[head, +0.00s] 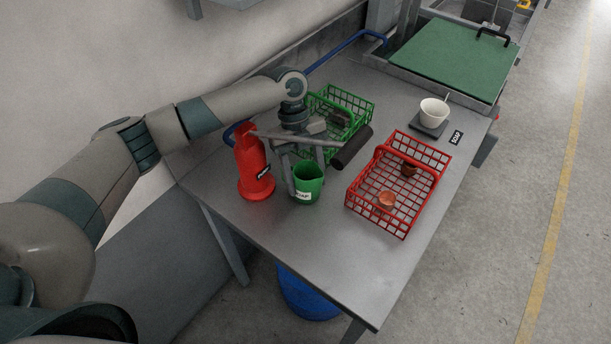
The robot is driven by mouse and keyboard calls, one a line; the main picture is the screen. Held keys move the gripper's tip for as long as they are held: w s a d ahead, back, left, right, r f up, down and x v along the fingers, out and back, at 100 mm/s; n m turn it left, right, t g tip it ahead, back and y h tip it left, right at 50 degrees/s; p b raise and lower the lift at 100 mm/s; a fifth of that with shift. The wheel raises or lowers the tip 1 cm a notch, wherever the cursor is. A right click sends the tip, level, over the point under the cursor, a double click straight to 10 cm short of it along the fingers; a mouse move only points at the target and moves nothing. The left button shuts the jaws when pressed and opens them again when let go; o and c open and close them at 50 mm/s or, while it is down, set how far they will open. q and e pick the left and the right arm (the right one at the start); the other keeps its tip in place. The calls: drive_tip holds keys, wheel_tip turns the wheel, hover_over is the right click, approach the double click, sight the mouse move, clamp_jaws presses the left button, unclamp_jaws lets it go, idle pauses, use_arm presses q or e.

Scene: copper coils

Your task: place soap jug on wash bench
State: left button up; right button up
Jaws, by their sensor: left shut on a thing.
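A green jug (308,187) with a small white label stands upright at the near left part of the grey metal bench (290,240). My left gripper (305,172) points down at this jug, with one finger along its left side and the other at its far side. It is shut on the jug. The jug's base appears at bench level; I cannot tell whether it touches. A red bottle-shaped jug (256,180) with a dark label stands just left of it. My right gripper is not in view.
A green wire basket (362,104) stands behind my gripper. A red wire basket (432,172) holding small brownish things is to the right. A white bowl (433,110) sits on a dark square, near a black label (455,138). The near bench end is clear.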

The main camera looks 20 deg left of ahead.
sight(301, 177)
use_arm(q)
drive_tip(key=o, duration=1.2)
drive_tip(key=shift+f, duration=0.1)
drive_tip(key=shift+r, duration=0.2)
drive_tip(key=shift+w+a+r+b, duration=0.2)
drive_tip(key=shift+w+r+b, duration=0.15)
drive_tip(key=shift+r, duration=0.15)
drive_tip(key=b+v, duration=0.2)
drive_tip(key=v, duration=0.3)
drive_tip(key=shift+w+a+r, duration=0.1)
drive_tip(key=shift+r, duration=0.15)
drive_tip(key=shift+b+v, duration=0.65)
drive_tip(key=shift+v, duration=1.9)
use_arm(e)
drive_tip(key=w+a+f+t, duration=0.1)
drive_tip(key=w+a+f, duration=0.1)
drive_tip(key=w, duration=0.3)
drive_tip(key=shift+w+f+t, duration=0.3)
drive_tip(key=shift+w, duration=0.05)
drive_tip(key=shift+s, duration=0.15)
